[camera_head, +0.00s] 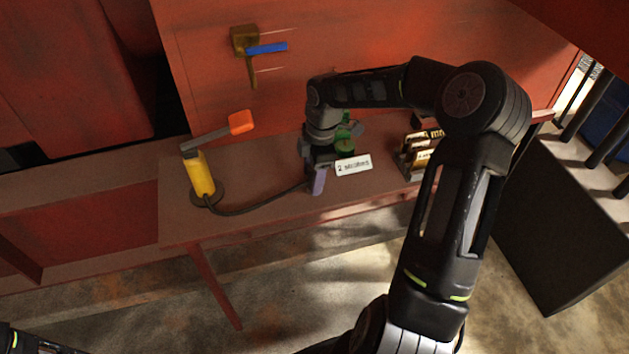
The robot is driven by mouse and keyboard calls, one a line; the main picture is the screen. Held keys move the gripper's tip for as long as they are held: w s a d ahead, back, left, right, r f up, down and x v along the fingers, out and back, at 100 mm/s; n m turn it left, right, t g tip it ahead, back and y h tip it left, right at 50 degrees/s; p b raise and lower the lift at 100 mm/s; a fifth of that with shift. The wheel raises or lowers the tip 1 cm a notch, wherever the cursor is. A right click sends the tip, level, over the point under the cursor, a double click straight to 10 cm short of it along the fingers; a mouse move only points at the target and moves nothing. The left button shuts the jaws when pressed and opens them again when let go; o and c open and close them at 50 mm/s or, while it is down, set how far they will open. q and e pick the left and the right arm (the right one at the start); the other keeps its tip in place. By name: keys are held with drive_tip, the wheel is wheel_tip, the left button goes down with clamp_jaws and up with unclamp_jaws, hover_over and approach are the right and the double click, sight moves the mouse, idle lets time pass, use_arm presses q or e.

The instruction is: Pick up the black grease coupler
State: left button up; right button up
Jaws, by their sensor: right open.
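My right gripper (317,163) is over the bench, pointing down, with its jaws open. A black hose (250,209) runs from the yellow pump (201,175) along the bench to just below and left of this gripper. The black coupler cannot be made out clearly; the hose end is dark and lies close to the gripper's fingers. I cannot tell whether the fingers touch it. A small purple piece (318,183) shows right under the gripper. Only a bit of my left arm shows at the bottom left corner; its gripper is out of view.
A green part (345,139) stands behind the gripper, and a white label (353,165) is to its right. A rack with brass-coloured pieces (421,150) stands farther right. The pump's lever has an orange end (241,122). A blue-handled valve (267,48) is on the red wall. The bench (270,223) is clear in front.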

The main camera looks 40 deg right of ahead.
drive_tip(key=shift+c, duration=0.2)
clamp_jaws()
idle(0.5)
